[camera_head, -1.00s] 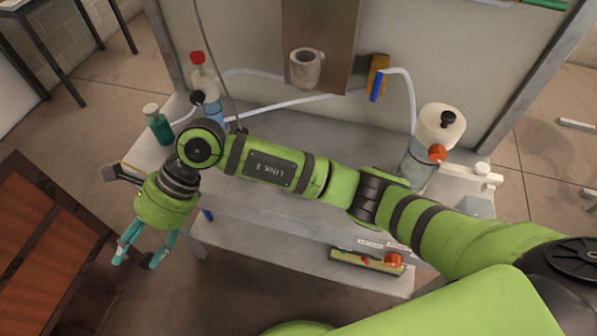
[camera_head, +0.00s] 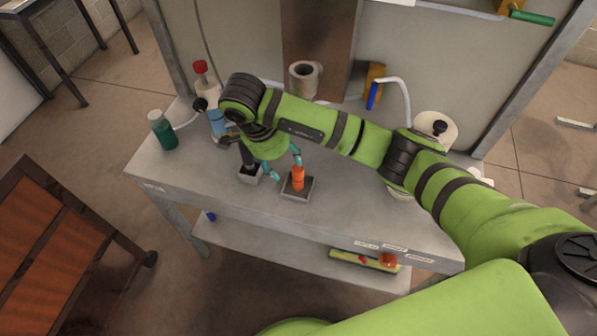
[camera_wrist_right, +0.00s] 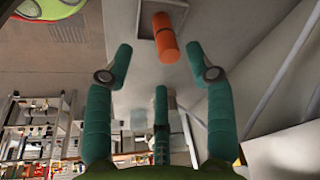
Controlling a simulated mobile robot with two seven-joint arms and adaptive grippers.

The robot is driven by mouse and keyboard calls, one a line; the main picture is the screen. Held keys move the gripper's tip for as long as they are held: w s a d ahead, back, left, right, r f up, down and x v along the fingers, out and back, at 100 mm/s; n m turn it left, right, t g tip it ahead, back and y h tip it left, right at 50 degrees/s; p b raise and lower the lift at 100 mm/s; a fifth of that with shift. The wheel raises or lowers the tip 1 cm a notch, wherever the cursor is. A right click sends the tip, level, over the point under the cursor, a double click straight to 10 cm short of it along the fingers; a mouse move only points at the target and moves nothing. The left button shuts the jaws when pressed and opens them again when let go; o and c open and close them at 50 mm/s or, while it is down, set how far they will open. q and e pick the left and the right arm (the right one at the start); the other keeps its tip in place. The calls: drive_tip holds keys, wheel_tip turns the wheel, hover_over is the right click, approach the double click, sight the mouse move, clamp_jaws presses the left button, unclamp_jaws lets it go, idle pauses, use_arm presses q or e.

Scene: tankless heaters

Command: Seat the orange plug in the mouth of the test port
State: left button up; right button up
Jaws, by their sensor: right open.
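The orange plug (camera_head: 298,178) stands upright in a small grey tray (camera_head: 290,196) on the bench; it also shows in the right wrist view (camera_wrist_right: 165,37). My right gripper (camera_head: 283,164) is open, just left of and behind the plug, with one teal fingertip close to its top. In the wrist view the open fingers (camera_wrist_right: 158,60) are spread, and the plug lies beyond their tips, between them and slightly right of centre. Nothing is in the fingers. I cannot tell which fitting is the test port. My left gripper is not in view.
A black upright piece in a small grey block (camera_head: 249,176) stands left of the tray. A green bottle (camera_head: 162,129) is at the bench's left end. A paper roll (camera_head: 305,78) is at the back. The bench front (camera_head: 225,198) is clear.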

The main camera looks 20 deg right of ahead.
sight(297, 168)
drive_tip(key=d+f, duration=0.1)
drive_tip(key=d+f+p, duration=0.1)
drive_tip(key=f, duration=0.1)
drive_tip(key=d+f+p, duration=0.1)
drive_tip(key=shift+w+d+f, duration=0.15)
drive_tip(key=shift+w+d, duration=0.1)
drive_tip(key=shift+w, duration=0.05)
drive_tip(key=shift+f, duration=0.3)
clamp_jaws()
